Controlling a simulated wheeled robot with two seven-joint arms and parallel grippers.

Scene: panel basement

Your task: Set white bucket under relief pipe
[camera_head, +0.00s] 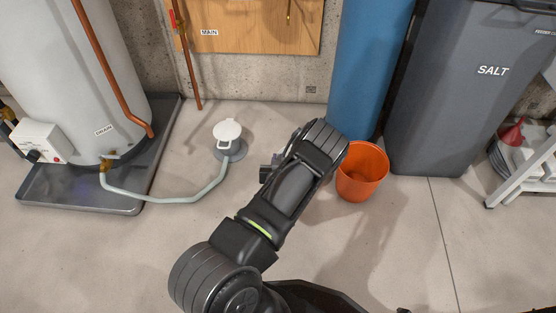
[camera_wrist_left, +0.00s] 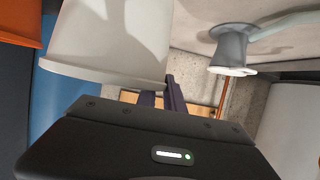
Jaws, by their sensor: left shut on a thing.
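The white bucket (camera_wrist_left: 108,45) fills the upper left of the left wrist view, close to the camera, its rim at the fingers. My left gripper (camera_wrist_left: 164,100) is shut on it there. In the head view the bucket is hidden behind my arm, and only part of the left gripper (camera_head: 268,172) shows beyond the wrist. The relief pipe (camera_head: 103,68) is copper, runs down the white water heater (camera_head: 60,60) and ends with an open lower end above the grey pan (camera_head: 85,203). The gripper is well to the right of that end. My right gripper is not seen.
A grey floor drain with a white top (camera_head: 228,140) stands between heater and arm, with a pale hose (camera_head: 165,198) running from the heater's valve. An orange bucket (camera_head: 360,172) stands right of my arm, before a blue tank (camera_head: 368,65) and a grey salt bin (camera_head: 440,95).

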